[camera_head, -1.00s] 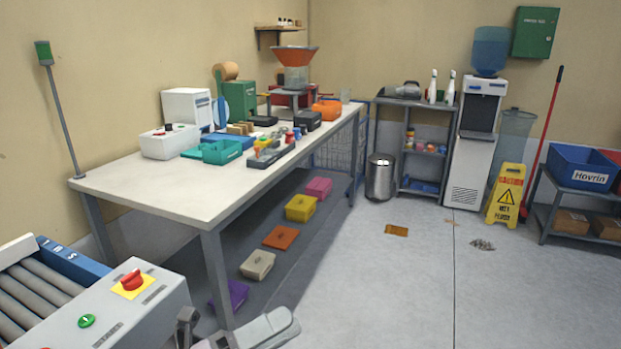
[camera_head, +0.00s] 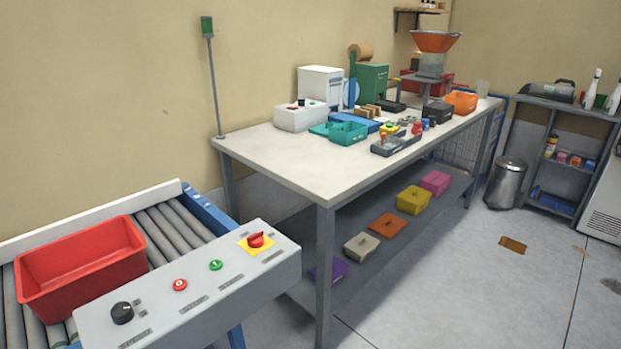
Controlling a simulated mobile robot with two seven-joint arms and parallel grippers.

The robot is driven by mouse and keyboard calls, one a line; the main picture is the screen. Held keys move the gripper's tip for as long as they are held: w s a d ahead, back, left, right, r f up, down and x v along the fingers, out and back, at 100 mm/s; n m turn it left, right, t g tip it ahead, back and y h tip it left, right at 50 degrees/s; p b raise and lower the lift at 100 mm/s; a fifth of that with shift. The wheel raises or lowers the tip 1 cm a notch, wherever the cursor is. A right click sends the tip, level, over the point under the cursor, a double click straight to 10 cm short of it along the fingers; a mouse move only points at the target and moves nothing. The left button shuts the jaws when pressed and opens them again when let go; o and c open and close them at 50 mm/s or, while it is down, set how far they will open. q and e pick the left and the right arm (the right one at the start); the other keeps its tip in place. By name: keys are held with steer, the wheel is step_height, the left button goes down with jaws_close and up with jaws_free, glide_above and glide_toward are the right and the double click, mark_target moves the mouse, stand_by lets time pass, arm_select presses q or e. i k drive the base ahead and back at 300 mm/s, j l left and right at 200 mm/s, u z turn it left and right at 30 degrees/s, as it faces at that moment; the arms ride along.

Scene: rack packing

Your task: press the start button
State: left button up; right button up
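A grey control panel (camera_head: 190,312) stands at the front left, beside the roller conveyor. On its sloped top is a small green button (camera_head: 215,265), which looks like the start button; the labels are too small to read. A red button (camera_head: 180,285) lies to its left and a red rotary switch on a yellow plate (camera_head: 268,249) to its right. A black knob (camera_head: 122,313) is at the panel's left end. Nothing covers the green button. Neither of my grippers shows in the head view.
A red bin (camera_head: 80,268) sits on the conveyor rollers (camera_head: 172,240) behind the panel. A long white table (camera_head: 290,160) with devices and bins stands to the right, its near leg close to the panel. Lidded boxes lie on the shelf below. Floor at right is mostly clear.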

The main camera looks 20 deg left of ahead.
mark_target(216, 265)
steer(key=u, duration=1.35)
